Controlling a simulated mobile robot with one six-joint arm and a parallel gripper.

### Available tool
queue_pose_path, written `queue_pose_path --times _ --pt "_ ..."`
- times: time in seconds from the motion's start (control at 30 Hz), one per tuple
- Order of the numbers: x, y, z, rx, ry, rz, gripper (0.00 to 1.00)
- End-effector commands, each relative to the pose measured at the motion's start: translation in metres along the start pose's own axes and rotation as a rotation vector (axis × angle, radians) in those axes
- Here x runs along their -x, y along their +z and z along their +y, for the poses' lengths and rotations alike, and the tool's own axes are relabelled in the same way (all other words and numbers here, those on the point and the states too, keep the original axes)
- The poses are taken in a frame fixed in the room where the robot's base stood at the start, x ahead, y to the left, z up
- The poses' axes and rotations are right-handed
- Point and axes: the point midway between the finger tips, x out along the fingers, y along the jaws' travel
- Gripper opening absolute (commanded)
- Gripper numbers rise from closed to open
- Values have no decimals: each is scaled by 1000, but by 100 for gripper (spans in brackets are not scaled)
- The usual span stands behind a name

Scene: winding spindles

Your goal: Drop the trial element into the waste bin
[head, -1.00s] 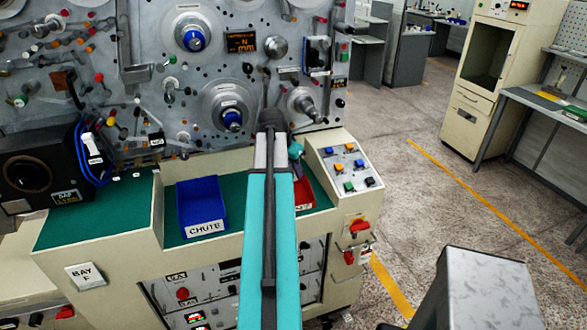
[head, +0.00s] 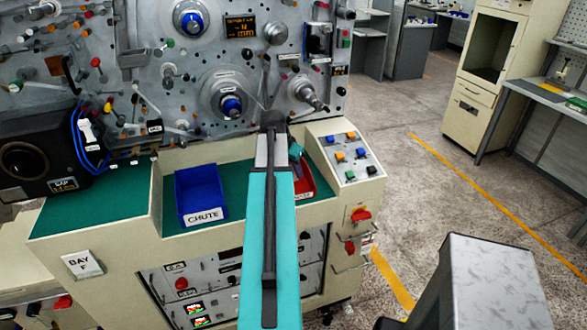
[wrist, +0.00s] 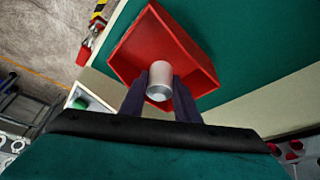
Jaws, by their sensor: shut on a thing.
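In the wrist view my gripper (wrist: 160,88) is shut on a small whitish-grey cylinder, the trial element (wrist: 159,76), between its two dark fingers. The element appears over the open red waste bin (wrist: 200,72), inside the bin's outline; its height above the floor of the bin is hard to tell. The bin's visible floor is bare. In the head view the red bin (head: 304,183) stands on the green shelf, partly hidden by my teal arm.
A blue bin labelled CHUTE (head: 201,192) stands left of my arm on the green shelf (head: 100,210). A sloped button panel (head: 347,153) is right of the red bin. The winding panel (head: 185,95) with spindles and pegs rises behind.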

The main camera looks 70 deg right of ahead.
Motion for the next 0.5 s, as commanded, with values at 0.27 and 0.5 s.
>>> queue_pose_path --times 0.27,0.5 --pt "-11 4 0 -1 0 0 6" --pt "-12 4 0 -1 0 0 6"
